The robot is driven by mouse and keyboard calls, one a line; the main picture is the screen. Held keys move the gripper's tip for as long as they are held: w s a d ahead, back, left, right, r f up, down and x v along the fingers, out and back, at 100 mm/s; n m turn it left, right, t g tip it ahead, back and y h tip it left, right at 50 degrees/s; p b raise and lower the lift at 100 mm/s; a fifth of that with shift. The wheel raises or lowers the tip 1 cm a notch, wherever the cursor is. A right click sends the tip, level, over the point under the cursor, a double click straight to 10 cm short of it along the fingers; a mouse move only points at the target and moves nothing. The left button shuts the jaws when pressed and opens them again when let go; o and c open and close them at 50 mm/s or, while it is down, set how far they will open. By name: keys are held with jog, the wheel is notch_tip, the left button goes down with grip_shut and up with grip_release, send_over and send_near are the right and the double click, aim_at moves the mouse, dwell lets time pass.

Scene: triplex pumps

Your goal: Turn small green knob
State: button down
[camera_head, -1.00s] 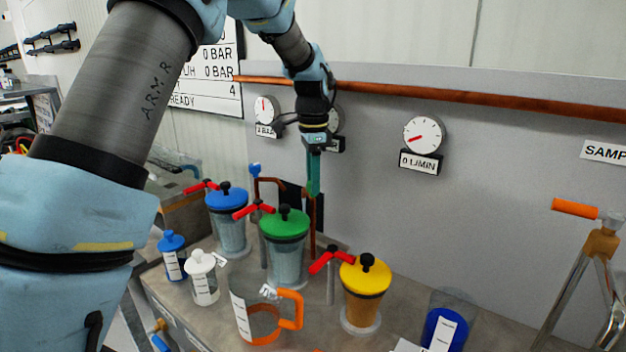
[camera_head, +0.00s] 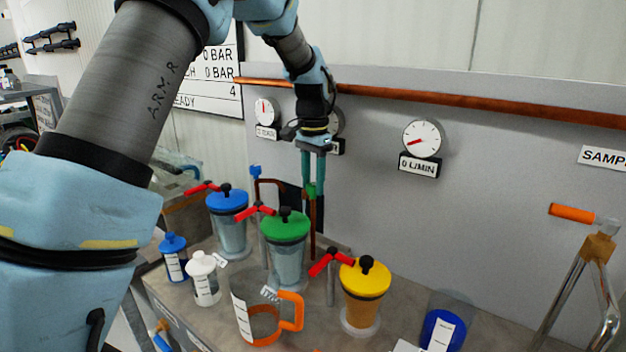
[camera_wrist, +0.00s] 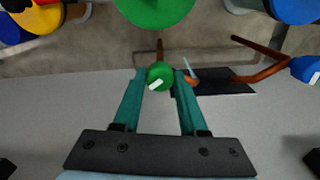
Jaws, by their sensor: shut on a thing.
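The small green knob (camera_wrist: 160,76) with a white mark sits at the end of a copper pipe. It is between the two teal fingertips of my gripper (camera_wrist: 161,80) in the wrist view, and the fingers close on its sides. In the head view my gripper (camera_head: 312,186) points down behind the green-lidded container, and the small green knob (camera_head: 311,190) shows only partly at the fingertips.
The green-lidded container (camera_head: 287,228) stands just in front, with blue-lidded (camera_head: 227,203) and yellow-lidded (camera_head: 365,279) ones beside it. Red handles stick up nearby. A blue knob (camera_wrist: 304,68) on another copper pipe is to the right in the wrist view. A grey panel with gauges stands behind.

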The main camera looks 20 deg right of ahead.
aim_at(313, 185)
jog(key=n+p, duration=0.1)
jog(key=n, duration=0.4)
jog(key=shift+n, duration=0.3)
jog(key=n, duration=0.5)
jog(key=shift+p, duration=0.4)
jog(key=shift+c, duration=2.2)
grip_release()
notch_tip(313, 185, up, 11)
jog(key=b, duration=0.2)
jog(key=shift+f, duration=0.1)
